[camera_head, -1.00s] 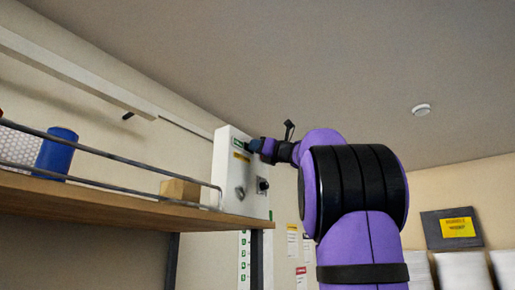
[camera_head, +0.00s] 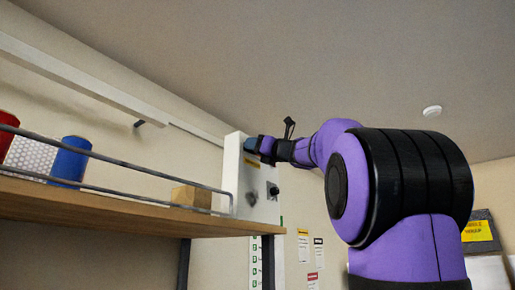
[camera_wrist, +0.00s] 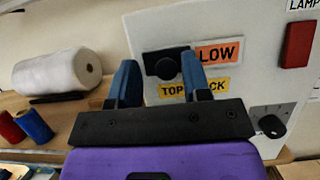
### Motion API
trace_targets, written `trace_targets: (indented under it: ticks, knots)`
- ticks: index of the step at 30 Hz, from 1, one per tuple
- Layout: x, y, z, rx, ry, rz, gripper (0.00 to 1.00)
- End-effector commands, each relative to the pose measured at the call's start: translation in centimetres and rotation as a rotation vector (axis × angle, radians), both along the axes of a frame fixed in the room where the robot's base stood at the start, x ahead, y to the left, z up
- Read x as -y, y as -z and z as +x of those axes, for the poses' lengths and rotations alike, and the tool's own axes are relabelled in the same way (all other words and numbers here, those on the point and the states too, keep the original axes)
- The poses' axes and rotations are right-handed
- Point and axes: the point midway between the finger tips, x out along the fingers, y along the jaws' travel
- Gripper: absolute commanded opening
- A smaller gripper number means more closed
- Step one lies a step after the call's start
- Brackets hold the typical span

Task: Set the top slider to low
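The white control panel (camera_wrist: 225,30) fills much of the wrist view, and it also shows in the head view (camera_head: 239,196). The black top slider knob (camera_wrist: 163,66) sits on a dark plate, beside the orange LOW label (camera_wrist: 219,52). My gripper (camera_wrist: 160,72) has its two blue fingers spread, one on each side of the knob. I cannot tell whether they touch it. A yellow label (camera_wrist: 172,90) below is partly covered by the right finger. In the head view my gripper (camera_head: 250,146) is against the panel's upper part.
A red lamp switch (camera_wrist: 299,44) and a black rotary knob (camera_wrist: 270,125) are on the panel's right side. A wooden shelf (camera_head: 110,212) with a metal rail, a blue cylinder (camera_head: 70,160) and a cardboard box (camera_head: 190,196) stands left of the panel.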

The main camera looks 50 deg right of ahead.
Motion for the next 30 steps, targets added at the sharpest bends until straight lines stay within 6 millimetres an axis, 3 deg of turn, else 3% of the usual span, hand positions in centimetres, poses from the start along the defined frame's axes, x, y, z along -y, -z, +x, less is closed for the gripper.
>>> trace_targets:
  ticks: [11,24,30]
  knots:
    - [0.1,0.1,-0.4,0.001,0.003,0.001,0.48]
    - [0.6,2.9,-7.1,0.002,0.002,0.001,0.48]
    - [0.8,3.9,-9.3,0.000,0.002,0.001,0.48]
